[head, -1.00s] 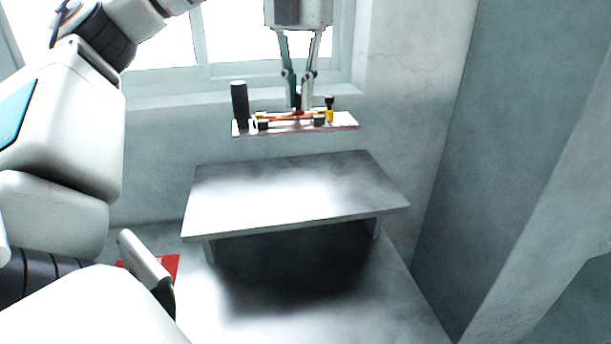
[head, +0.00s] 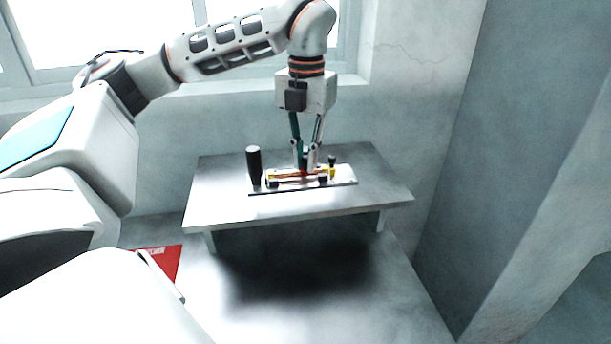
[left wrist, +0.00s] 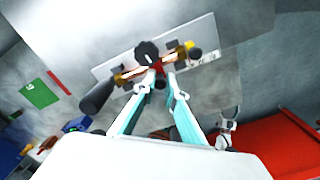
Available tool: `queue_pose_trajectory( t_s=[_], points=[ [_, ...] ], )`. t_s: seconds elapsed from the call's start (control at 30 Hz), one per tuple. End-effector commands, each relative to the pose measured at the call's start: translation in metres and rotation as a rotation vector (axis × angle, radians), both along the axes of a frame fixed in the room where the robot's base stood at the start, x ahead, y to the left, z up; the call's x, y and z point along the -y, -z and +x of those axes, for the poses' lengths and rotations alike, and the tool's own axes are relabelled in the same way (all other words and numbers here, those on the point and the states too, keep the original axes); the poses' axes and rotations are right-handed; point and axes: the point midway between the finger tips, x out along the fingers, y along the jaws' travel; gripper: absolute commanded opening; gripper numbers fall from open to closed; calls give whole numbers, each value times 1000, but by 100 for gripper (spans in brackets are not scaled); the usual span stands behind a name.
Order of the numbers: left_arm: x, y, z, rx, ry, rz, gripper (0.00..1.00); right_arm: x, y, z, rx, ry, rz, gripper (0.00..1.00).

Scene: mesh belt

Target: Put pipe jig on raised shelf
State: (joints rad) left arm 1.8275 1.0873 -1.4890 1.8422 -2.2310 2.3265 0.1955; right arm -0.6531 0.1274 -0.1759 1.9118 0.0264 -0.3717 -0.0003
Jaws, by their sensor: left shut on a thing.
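The pipe jig (head: 343,175) is a pale flat plate with a tall black cylinder at its left end, an orange-brown pipe across it, and yellow and black fittings. My left gripper (head: 306,168) points down and is shut on the jig near its middle. The jig is over the top of the raised shelf (head: 225,205), a grey metal platform on short legs. I cannot tell whether the plate touches the shelf. In the left wrist view the jig (left wrist: 200,35) lies across the fingertips (left wrist: 163,82). My right gripper is not in view.
A grey wall and window stand behind the shelf, and a grey column (head: 540,190) is at the right. A red flat thing (head: 165,262) lies at the lower left. Bare shelf top shows around the jig. The left wrist view also shows a green panel (left wrist: 40,93).

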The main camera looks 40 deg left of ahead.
Motion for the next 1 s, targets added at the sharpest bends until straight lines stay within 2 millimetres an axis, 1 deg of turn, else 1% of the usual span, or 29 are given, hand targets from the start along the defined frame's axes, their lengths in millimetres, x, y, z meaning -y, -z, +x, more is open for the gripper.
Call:
queue_pose_trajectory(
  t_s=[0.17,0.4,0.47,0.87,0.9,0.93,0.97,1.0],
  points=[
    [0,10,0,3,1,-1,0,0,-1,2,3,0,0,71],
    [0,38,0,1,1,-2,0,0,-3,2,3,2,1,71],
    [0,43,0,1,1,-2,0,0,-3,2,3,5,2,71],
    [0,47,1,3,0,-1,0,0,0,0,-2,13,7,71],
    [0,49,0,1,0,-1,16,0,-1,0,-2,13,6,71],
    [0,48,0,1,0,-1,24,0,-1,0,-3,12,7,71],
    [0,48,0,1,0,-1,28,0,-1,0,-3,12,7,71],
    [0,48,0,1,0,-1,28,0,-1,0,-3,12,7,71]
  ],
)
